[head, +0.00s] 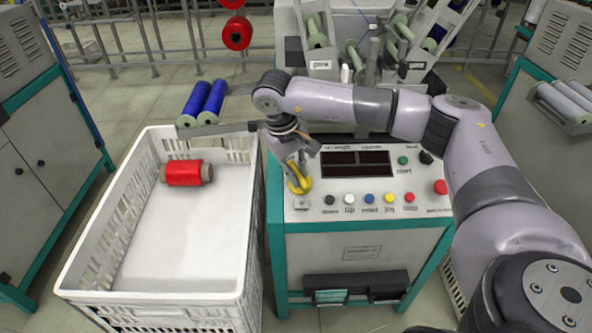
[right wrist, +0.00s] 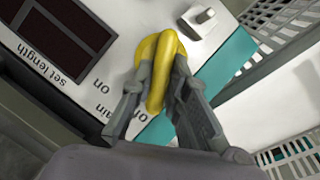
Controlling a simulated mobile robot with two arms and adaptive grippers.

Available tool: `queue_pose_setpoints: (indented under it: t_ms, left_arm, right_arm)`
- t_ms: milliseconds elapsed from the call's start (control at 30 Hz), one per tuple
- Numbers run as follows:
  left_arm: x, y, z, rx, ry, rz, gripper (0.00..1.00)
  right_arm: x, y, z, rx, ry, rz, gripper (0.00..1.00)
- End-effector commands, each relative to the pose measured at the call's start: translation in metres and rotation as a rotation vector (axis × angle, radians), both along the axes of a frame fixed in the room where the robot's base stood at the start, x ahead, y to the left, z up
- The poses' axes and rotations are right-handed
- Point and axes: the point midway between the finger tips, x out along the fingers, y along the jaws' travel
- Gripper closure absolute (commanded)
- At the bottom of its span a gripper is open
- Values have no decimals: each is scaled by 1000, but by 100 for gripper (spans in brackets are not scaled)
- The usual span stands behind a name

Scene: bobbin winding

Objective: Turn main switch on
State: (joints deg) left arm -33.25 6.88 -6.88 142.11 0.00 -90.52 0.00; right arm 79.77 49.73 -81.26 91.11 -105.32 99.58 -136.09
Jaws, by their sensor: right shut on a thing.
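The main switch is a yellow rotary handle (head: 302,187) at the left end of the machine's control panel (head: 410,173). It also shows in the right wrist view (right wrist: 158,62), with printed "on" lettering beside it and part of its label hidden by a finger. My right gripper (head: 297,170) reaches down over the panel from above. Its two fingers (right wrist: 165,95) are shut on the yellow handle, one on each side. The handle's lower end lies between the fingertips. My left gripper is not in view.
A white crate (head: 75,245) with a red bobbin (head: 187,173) stands left of the machine. Two blue bobbins (head: 206,103) lie beyond it. The panel has a dark display (head: 356,163), coloured buttons and a red stop button (head: 440,187). A small grey toggle (right wrist: 203,17) sits near the handle.

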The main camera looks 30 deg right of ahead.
Motion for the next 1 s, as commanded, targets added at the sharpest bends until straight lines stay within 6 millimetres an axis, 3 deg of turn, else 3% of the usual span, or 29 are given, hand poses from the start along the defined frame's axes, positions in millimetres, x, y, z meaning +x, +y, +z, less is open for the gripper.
queue_pose_setpoints:
  t_ms: [367, 667, 1000]
  left_arm:
    - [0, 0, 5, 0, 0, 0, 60]
    - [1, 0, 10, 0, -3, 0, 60]
    - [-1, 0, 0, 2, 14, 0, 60]
  right_arm:
    - [0, -3, 1, 38, -24, -98, 100]
    - [-2, -9, 2, 129, -79, -326, 100]
    - [-5, -15, 1, 244, -151, -616, 100]
